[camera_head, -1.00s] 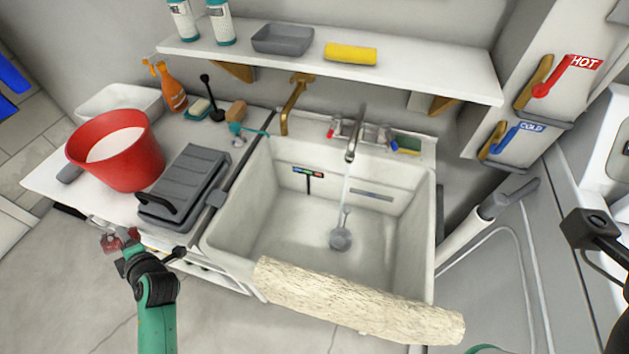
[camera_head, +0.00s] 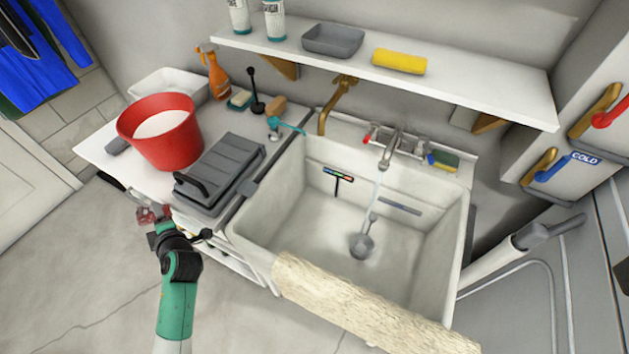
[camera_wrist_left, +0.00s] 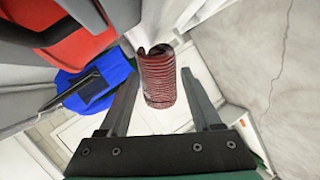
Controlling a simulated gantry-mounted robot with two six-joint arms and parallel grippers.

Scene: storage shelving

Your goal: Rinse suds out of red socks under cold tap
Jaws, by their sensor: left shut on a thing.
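The red socks, a dark red ribbed roll (camera_wrist_left: 158,78), are between the fingers of my left gripper (camera_head: 152,217). In the head view the socks (camera_head: 144,214) show small and partly hidden, held beside the counter's front edge, left of the sink. No suds can be made out on them. The tap (camera_head: 391,150) runs a thin stream into the white sink (camera_head: 240,230), falling near the drain (camera_head: 361,246). A blue lever (camera_head: 553,172) by the COLD label and a red lever (camera_head: 611,114) are on the right wall. My right gripper is out of view.
A red bucket (camera_head: 183,142) with pale contents and a grey lidded case (camera_head: 225,170) stand on the counter left of the sink. A pale rough roll (camera_head: 370,310) lies across the sink's front. A shelf (camera_head: 480,83) overhangs the back. Floor at lower left is clear.

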